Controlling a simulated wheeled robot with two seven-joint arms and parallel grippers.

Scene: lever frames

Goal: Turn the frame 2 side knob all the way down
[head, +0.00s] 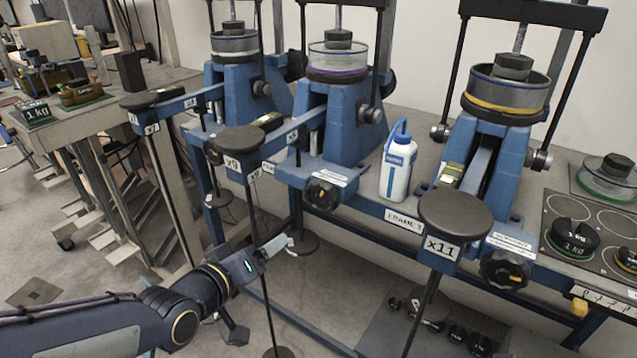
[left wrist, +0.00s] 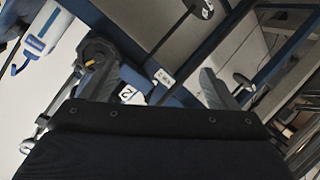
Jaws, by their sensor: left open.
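The frame 2 side knob (head: 323,193) appears to be the black round knob with a yellow-orange mark on the front of the middle blue frame (head: 330,125). A dark knob with a yellow mark also shows in the left wrist view (left wrist: 97,48), close to the left finger there; I cannot tell whether they touch. A tag with a 2 (left wrist: 127,94) is near it. My left gripper (head: 282,246) is open and empty, below and left of the knob in the head view; its fingers also show in the left wrist view (left wrist: 155,75). My right gripper is not in view.
A round black pad marked x9 (head: 240,139) is left of the knob, and one marked x11 (head: 455,215) is to its right. A white and blue bottle (head: 398,168) stands on the bench. Another knob (head: 505,268) is at the right. Dark weights lie below.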

